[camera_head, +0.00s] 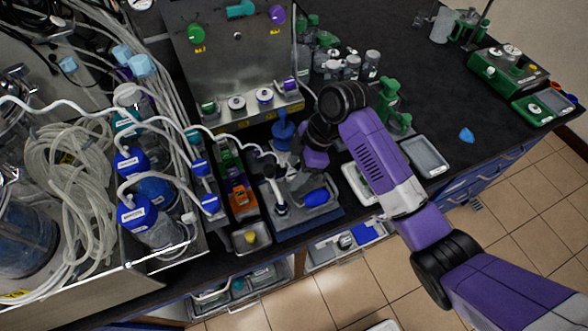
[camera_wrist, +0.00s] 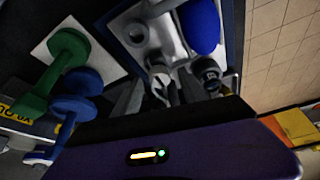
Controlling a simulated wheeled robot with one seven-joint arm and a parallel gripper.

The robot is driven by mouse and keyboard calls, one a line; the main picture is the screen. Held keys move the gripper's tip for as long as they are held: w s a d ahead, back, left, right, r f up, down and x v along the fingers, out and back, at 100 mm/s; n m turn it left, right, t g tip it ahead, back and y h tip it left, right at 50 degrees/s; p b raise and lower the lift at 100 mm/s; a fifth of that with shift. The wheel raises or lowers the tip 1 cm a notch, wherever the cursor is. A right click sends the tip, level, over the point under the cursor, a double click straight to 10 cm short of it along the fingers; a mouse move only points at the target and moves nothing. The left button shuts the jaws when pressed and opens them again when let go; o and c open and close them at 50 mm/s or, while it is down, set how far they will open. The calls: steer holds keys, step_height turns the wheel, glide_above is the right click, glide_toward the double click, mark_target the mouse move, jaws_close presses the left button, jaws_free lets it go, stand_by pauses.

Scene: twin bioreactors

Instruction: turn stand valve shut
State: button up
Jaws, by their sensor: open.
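The stand (camera_head: 290,232) is a grey-blue plate on the dark bench, with a blue rounded part (camera_head: 316,197) on it. The stand also shows at the top of the wrist view (camera_wrist: 130,33), with the blue rounded part (camera_wrist: 203,25) to the right. My gripper (camera_head: 292,182) is low over the stand. In the wrist view my gripper (camera_wrist: 160,95) is open, its grey fingers either side of a small pale fitting (camera_wrist: 160,80), which looks like the stand valve. I cannot tell whether the fingers touch it. The valve's handle angle is unclear.
A blue handle (camera_head: 283,130) stands just behind my gripper. An orange-and-green rack (camera_head: 240,195) and a small tray with a yellow item (camera_head: 250,238) are close on the left. White tubing (camera_head: 232,140) runs nearby. A grey tray (camera_head: 425,157) lies right of my arm.

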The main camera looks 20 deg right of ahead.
jaws_close()
steer(key=shift+a+r+m+p, duration=0.1)
steer(key=shift+m+p, duration=0.2)
steer(key=m+t+p, duration=0.1)
steer(key=m+p, duration=0.1)
steer(key=shift+s+r+m, duration=0.1)
steer(key=shift+s+m, duration=0.05)
steer(key=shift+m, duration=0.15)
steer(key=m, duration=0.2)
steer(key=m+t+h+p, duration=0.1)
steer(key=m, duration=0.1)
steer(key=shift+a+m+t, duration=0.15)
steer(key=shift+m+t, duration=0.15)
steer(key=m+h, duration=0.1)
steer(key=m, duration=0.1)
steer(key=m+h, duration=0.1)
steer(key=m, duration=0.2)
steer(key=shift+a+t, duration=0.1)
steer(key=shift+t, duration=0.3)
steer(key=shift+m+h, duration=1.2)
steer(key=shift+m, duration=1.3)
